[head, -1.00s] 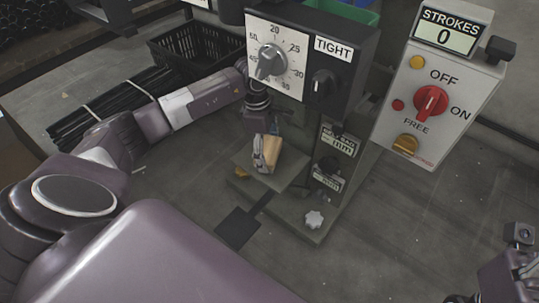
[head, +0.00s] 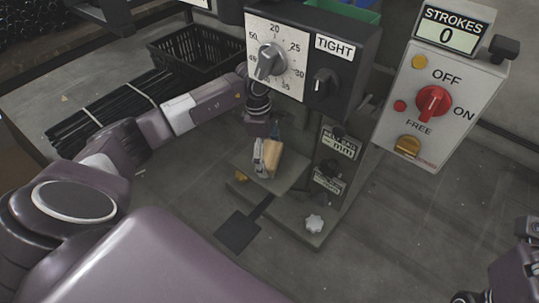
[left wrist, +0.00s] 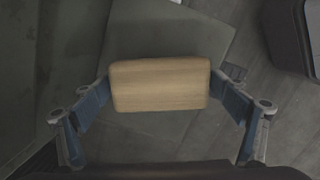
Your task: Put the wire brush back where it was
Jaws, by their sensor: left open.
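The wire brush (head: 272,158) shows as a pale wooden block over the press's base plate; its bristles are hidden. In the left wrist view the block (left wrist: 160,84) lies crosswise between the fingers. My left gripper (head: 266,156) reaches down around the brush, below the press head. Its jaws are open, with a blue-padded finger (left wrist: 92,106) by each end of the block. I cannot tell whether the pads touch it. Part of my right arm's end (head: 515,278) shows at the lower right corner, cut off by the frame edge.
The press head with its dial (head: 275,62) and TIGHT knob (head: 322,84) stands close above my left gripper. A stroke counter box (head: 432,95) is to the right. A black basket (head: 196,52) and dark rods (head: 105,112) lie behind my left arm. The front right bench is clear.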

